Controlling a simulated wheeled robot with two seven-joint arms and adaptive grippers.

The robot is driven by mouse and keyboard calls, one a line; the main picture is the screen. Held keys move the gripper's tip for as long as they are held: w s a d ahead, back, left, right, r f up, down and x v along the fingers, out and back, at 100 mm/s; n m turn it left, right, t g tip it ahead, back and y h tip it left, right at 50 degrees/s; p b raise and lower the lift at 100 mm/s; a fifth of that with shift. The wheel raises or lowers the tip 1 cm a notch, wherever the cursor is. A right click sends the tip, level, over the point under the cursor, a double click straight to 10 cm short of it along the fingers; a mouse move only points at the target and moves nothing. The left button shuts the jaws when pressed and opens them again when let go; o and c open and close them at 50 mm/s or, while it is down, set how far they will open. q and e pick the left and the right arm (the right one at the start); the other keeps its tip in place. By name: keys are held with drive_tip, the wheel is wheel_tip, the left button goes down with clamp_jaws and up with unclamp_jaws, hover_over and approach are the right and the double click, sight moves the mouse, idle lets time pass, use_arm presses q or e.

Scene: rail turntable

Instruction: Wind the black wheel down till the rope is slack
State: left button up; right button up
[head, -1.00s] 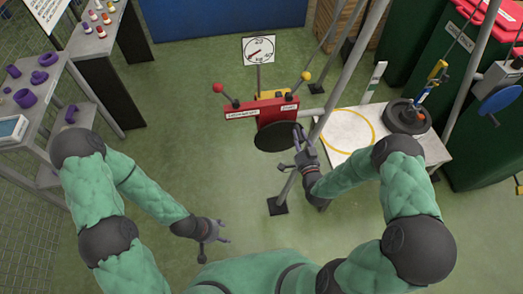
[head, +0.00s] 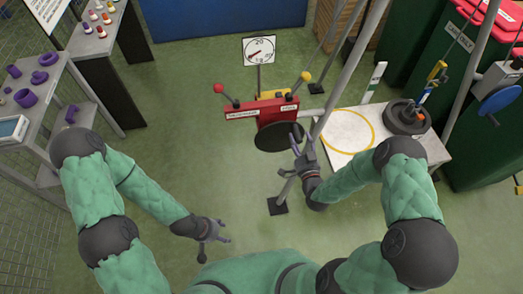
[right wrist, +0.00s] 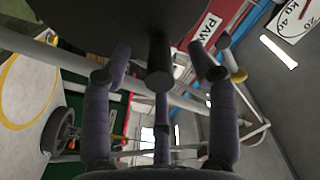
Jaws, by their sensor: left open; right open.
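The black wheel (head: 278,136) is a dark disc on the near side of a red winch box (head: 262,109). In the right wrist view the wheel (right wrist: 150,14) fills the top, and a dark handle (right wrist: 160,70) sticks out from it towards me. My right gripper (head: 303,146) is open at the wheel's right edge, its fingers on either side of the handle, apparently without closing on it. My left gripper (head: 216,229) is open and empty, low over the floor. A yellow and blue hook block (head: 435,77) hangs above a black weight (head: 405,117). The rope is too thin to judge its tension.
Levers with a red knob (head: 218,88) and a yellow knob (head: 306,76) rise from the winch. A dial (head: 259,50) stands behind. Grey poles flank the white table (head: 344,131). A blue wheel (head: 502,99) is at the far right. Floor at left is clear.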

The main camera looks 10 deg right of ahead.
drive_tip(key=s, duration=0.6)
idle(0.5)
idle(0.4)
drive_tip(key=s+a+f+n+g+y, duration=0.1)
drive_tip(key=a+f+g, duration=0.25)
drive_tip(key=f, duration=0.25)
drive_tip(key=s+a+f+n+g+y, duration=0.1)
drive_tip(key=a+f+n+g+y, duration=0.15)
drive_tip(key=f+g, duration=0.3)
drive_tip(key=s+a+f+g, duration=0.3)
drive_tip(key=s+a+g, duration=0.1)
drive_tip(key=s, duration=0.3)
drive_tip(key=s+a+f+n+g, duration=0.1)
drive_tip(key=s+a+f+g, duration=0.2)
drive_tip(key=s, duration=0.5)
drive_tip(key=shift+a+f+g, duration=0.2)
drive_tip(key=shift+a+g, duration=0.5)
drive_tip(key=shift+g, duration=0.1)
drive_tip(key=shift+d+y, duration=0.1)
drive_tip(key=shift+y, duration=0.15)
